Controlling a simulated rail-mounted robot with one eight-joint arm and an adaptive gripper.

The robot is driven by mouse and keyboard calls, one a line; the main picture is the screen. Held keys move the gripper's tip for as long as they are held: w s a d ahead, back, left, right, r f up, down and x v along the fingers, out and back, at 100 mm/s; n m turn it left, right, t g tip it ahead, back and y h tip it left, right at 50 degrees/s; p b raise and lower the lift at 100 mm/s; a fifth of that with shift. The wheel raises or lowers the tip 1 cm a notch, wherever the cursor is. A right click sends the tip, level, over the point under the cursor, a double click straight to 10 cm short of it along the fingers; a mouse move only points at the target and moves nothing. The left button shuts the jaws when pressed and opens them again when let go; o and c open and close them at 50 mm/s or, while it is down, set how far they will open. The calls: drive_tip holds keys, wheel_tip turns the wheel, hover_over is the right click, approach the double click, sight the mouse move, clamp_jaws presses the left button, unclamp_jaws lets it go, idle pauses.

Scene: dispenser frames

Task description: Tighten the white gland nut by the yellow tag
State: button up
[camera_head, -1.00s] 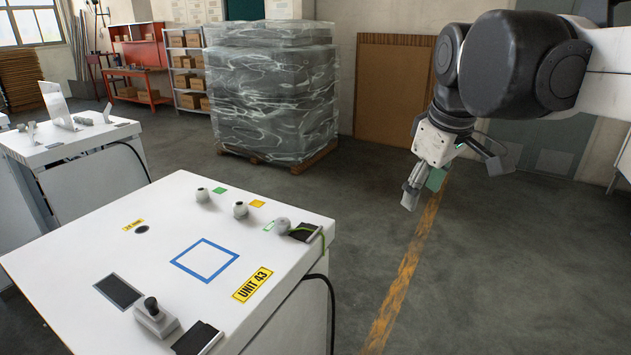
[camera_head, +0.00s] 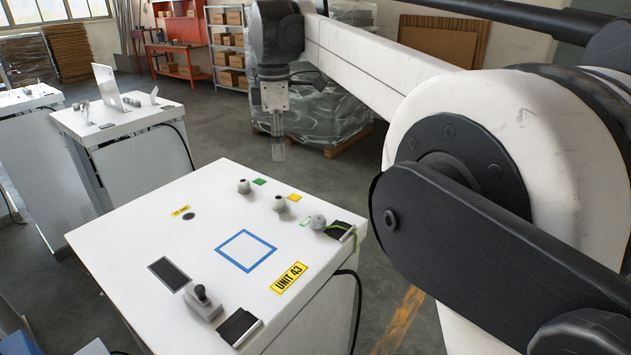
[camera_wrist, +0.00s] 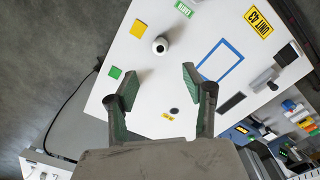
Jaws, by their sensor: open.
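The white gland nut (camera_head: 279,204) stands on the white cabinet top, beside a small plain yellow tag (camera_head: 294,197). In the wrist view the nut (camera_wrist: 160,46) shows from above, with a dark opening in its top, near the yellow tag (camera_wrist: 138,28). My gripper (camera_head: 278,150) hangs pointing down beyond the far edge of the cabinet in the head view. In the wrist view my gripper (camera_wrist: 160,78) has its green-padded fingers spread, with nothing between them. The nut lies ahead of the fingertips, apart from them.
Another white fitting (camera_head: 243,186) stands by a green tag (camera_head: 259,182). A rounder one (camera_head: 318,222) with a green-yellow wire sits near the right edge. A joystick box (camera_head: 203,302) is at the front. A blue square outline (camera_head: 246,234) surrounds bare surface.

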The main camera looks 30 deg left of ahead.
sight(278, 197)
drive_tip(key=f, duration=0.4)
drive_tip(key=f+p, duration=0.1)
drive_tip(key=f, duration=0.4)
drive_tip(key=f+p, duration=0.1)
drive_tip(key=f, duration=0.4)
drive_tip(key=shift+s+a, duration=0.15)
drive_tip(key=shift+a, duration=0.25)
drive_tip(key=c, duration=1.1)
drive_tip(key=shift+c, duration=0.2)
